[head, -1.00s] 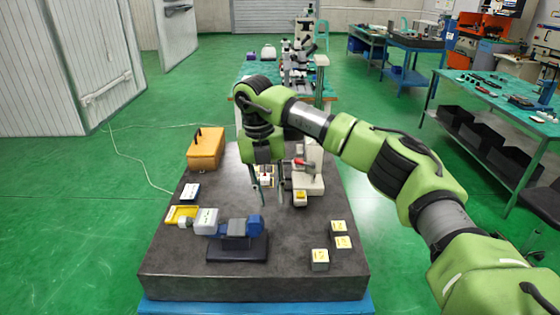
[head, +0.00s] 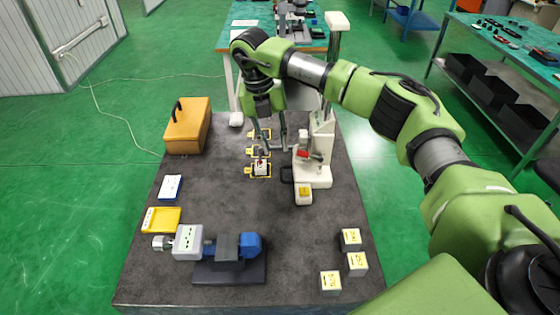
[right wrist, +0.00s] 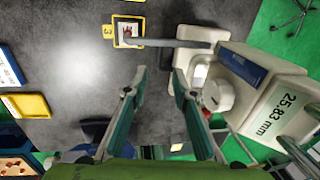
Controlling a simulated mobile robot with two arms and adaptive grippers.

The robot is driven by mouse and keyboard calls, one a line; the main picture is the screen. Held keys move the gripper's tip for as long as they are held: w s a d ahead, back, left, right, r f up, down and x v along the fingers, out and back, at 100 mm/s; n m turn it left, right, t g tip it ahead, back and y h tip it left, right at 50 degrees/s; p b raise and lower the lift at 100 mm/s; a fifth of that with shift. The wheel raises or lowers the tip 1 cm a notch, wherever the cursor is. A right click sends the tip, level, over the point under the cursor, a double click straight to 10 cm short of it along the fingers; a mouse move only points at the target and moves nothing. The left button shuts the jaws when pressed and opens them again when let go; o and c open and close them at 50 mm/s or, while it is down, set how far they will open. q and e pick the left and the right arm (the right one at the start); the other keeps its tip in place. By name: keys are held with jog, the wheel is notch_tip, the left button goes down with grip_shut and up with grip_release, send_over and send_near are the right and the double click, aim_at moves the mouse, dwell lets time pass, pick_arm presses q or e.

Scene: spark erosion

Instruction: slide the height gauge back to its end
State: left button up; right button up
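The white height gauge (head: 318,168) stands upright on the dark slab, right of centre in the head view. In the right wrist view the height gauge (right wrist: 262,85) fills the right side, and its display reads 25.83 mm. Its grey arm (right wrist: 172,43) reaches left over a small block in the yellow-marked square numbered 3 (right wrist: 127,30). My right gripper (head: 275,149) points down just left of the gauge. In the right wrist view its fingers (right wrist: 160,80) are spread and empty, the right one close to the gauge's round white knob (right wrist: 217,95). Whether they touch is unclear. My left gripper is out of view.
Several objects share the slab (head: 150,282): an orange case (head: 188,130), a yellow tray (head: 162,220), a blue and grey device (head: 232,248), and small labelled blocks (head: 350,239) at front right. The slab's middle is largely clear. Workbenches stand behind and right.

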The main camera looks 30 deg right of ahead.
aim_at(282, 171)
jog(key=f, duration=0.2)
jog(key=d+f+p, duration=0.1)
jog(key=f, duration=0.2)
jog(key=f+p, duration=0.1)
jog(key=f, duration=0.2)
jog(key=shift+s+d, duration=0.15)
jog(key=shift+d, duration=0.05)
jog(key=shift+f+p, duration=0.3)
jog(key=shift+f, duration=0.2)
jog(key=shift+d+f, duration=0.1)
jog(key=shift+f, duration=0.05)
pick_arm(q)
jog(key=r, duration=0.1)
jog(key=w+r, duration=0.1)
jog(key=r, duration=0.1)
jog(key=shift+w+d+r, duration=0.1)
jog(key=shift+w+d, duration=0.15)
pick_arm(e)
grip_shut()
